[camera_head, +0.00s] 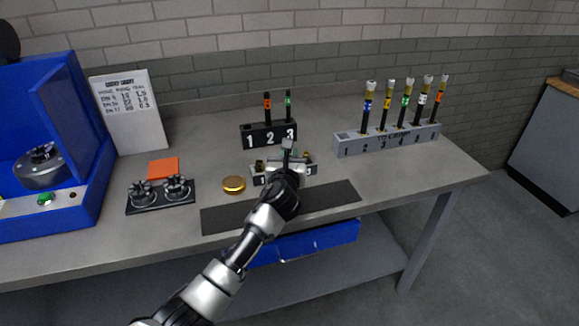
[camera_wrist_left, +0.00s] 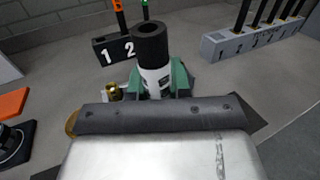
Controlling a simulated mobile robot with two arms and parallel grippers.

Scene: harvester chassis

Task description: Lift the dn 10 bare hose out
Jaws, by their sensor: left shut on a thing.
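A black hose with a white label band (camera_wrist_left: 152,55) stands up between the green-padded fingers of my left gripper (camera_wrist_left: 155,82) in the left wrist view. The gripper is shut on it. In the head view my left gripper (camera_head: 287,158) is over the small grey numbered block (camera_head: 258,179), in front of the black rack (camera_head: 262,146). The hose's lower end is hidden, so I cannot tell whether it is clear of the block. The rack holds a hose with an orange label (camera_head: 267,103) and one with a green label (camera_head: 288,101). My right gripper is not in view.
A long grey rack (camera_head: 390,138) with several fitted hoses stands to the right. A brass disc (camera_head: 233,184), a black tray with two dies (camera_head: 160,196), an orange square (camera_head: 163,168) and a blue machine (camera_head: 75,120) are to the left. A dark mat (camera_head: 335,195) lies in front.

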